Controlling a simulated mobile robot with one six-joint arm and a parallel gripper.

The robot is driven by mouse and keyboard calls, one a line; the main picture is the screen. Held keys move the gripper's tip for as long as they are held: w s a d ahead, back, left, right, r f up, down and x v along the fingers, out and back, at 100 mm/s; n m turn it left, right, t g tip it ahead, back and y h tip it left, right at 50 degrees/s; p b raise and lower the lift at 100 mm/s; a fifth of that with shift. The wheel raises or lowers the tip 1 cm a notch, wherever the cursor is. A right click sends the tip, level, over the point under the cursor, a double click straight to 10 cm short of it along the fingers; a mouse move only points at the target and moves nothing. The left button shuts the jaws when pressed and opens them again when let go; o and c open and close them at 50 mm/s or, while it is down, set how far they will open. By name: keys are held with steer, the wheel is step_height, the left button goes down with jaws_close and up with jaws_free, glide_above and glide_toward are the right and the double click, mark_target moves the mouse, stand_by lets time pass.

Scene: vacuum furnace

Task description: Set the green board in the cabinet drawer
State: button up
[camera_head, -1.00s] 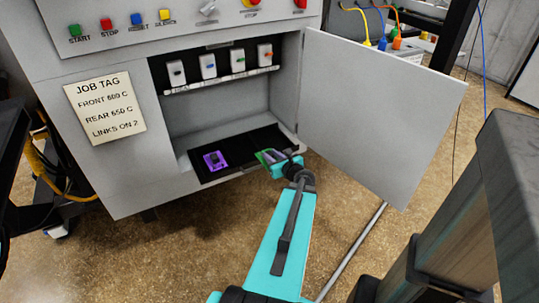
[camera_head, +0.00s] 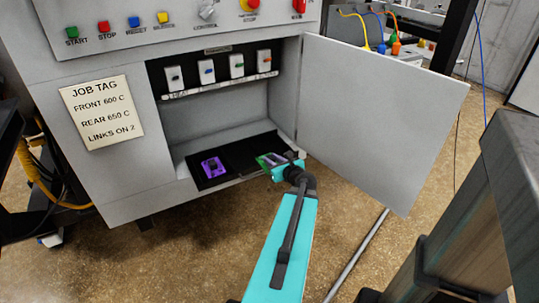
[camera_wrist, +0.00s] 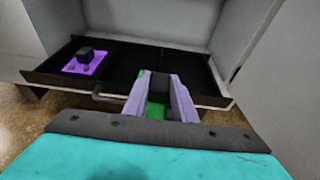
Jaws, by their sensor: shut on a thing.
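The open black cabinet drawer (camera_head: 238,157) sticks out at the bottom of the cabinet's recess; its front edge with a handle (camera_wrist: 98,98) shows in the wrist view. My gripper (camera_head: 266,160) reaches over the drawer's front edge into its right part. In the wrist view its two lavender fingers (camera_wrist: 158,84) are closed on the green board (camera_wrist: 155,112), which carries a black block (camera_wrist: 158,90). The fingers hide most of the board, and I cannot tell whether it touches the drawer floor. A purple board (camera_head: 213,166) with a black block lies in the drawer's left compartment.
The open grey cabinet door (camera_head: 380,120) stands to the right of my arm. A row of switches (camera_head: 237,66) lines the recess above the drawer. Thin dividers split the drawer; its middle looks empty. A job tag (camera_head: 101,112) is on the left panel.

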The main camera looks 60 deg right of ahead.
steer(key=shift+d+r+b, duration=0.1)
steer(key=shift+d+b, duration=0.15)
steer(key=shift+b, duration=0.2)
steer(key=b, duration=0.2)
glide_above(271, 145)
steer(key=s+a, duration=0.3)
steer(key=a, duration=0.3)
steer(key=shift+w+d+f, duration=0.15)
steer(key=shift+d+f, duration=0.1)
steer(key=shift+f, duration=0.5)
steer(key=shift+d, duration=0.1)
steer(key=shift+w+d, duration=0.15)
steer(key=shift+d, duration=0.1)
steer(key=shift+f+b, duration=0.55)
steer(key=shift+f, duration=1.25)
steer(key=shift+f, duration=0.1)
steer(key=o, duration=1)
steer(key=shift+o, duration=0.2)
